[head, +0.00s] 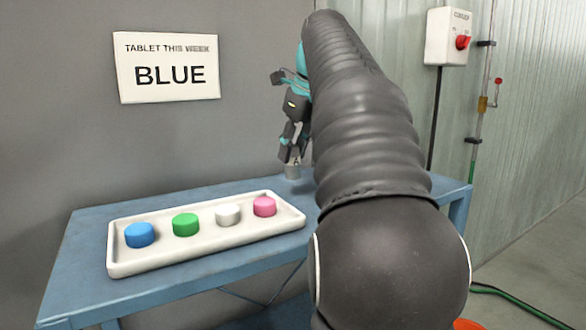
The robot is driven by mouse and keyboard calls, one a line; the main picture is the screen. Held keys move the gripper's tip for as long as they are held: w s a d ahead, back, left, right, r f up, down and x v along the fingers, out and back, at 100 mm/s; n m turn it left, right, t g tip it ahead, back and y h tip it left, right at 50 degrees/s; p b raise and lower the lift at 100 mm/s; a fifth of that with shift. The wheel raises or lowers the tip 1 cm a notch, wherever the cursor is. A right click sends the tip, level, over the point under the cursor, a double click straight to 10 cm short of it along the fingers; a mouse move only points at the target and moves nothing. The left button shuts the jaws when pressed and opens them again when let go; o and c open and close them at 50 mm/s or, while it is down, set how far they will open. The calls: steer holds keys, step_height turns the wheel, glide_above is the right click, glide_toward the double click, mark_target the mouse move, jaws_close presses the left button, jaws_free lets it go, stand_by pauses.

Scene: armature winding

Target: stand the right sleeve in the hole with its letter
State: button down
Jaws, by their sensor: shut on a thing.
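My gripper (291,155) is at the back of the blue table, left of my dark arm, pointing down. It is shut on a small grey cylindrical piece (292,172), which looks like a sleeve. No lettered hole is visible; my arm hides the right part of the table.
A white tray (120,262) on the blue table (75,285) holds blue (140,235), green (186,224), white (228,214) and pink (264,206) discs. A wall sign (167,67) reads "TABLET THIS WEEK BLUE". A switch box (446,36) hangs at right.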

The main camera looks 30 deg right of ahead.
mark_target(297, 155)
steer(key=shift+f+b, duration=0.7)
steer(key=shift+f, duration=1.25)
steer(key=shift+f, duration=0.1)
steer(key=c, duration=0.8)
jaws_free()
